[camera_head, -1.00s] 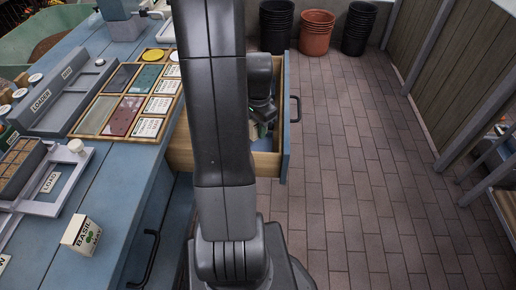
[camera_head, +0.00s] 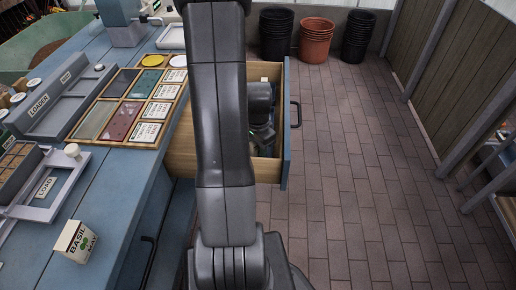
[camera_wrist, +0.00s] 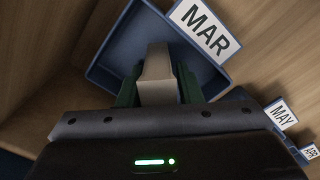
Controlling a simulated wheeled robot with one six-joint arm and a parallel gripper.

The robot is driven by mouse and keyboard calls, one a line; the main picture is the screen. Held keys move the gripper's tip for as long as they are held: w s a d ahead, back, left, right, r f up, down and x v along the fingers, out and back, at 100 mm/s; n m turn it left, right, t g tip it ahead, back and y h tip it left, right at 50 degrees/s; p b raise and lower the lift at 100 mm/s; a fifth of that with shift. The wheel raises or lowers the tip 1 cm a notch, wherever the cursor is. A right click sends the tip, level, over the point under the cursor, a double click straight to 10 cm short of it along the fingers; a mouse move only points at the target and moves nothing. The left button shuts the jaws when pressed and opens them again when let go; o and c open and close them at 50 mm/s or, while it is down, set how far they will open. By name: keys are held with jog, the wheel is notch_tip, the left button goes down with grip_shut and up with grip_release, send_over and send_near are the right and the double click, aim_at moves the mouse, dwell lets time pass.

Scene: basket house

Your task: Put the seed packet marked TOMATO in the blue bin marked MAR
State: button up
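In the wrist view, a blue bin (camera_wrist: 113,60) with a white tag marked MAR (camera_wrist: 205,30) sits inside a wooden drawer. My gripper (camera_wrist: 158,88) has its green fingers on either side of a pale, box-like packet (camera_wrist: 157,65) and looks shut on it. The packet is over or inside the open MAR bin; I cannot tell if it touches the floor of the bin. No print shows on the packet's visible sides, so I cannot read TOMATO on it. In the head view, my arm reaches down into the open drawer (camera_head: 287,130) and hides the fingers.
Bins tagged MAY (camera_wrist: 281,115) and another month (camera_wrist: 310,152) stand beside the MAR bin. A packet marked BASIL (camera_head: 76,241) stands on the blue bench (camera_head: 125,190). A framed tray (camera_head: 128,108) and a loader (camera_head: 50,103) are also there. The brick floor at right is clear.

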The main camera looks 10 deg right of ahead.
jog(key=shift+o, duration=0.9)
jog(key=shift+r, duration=0.1)
notch_tip(320, 180, up, 12)
jog(key=shift+r+p, duration=0.1)
jog(key=shift+p, duration=1.15)
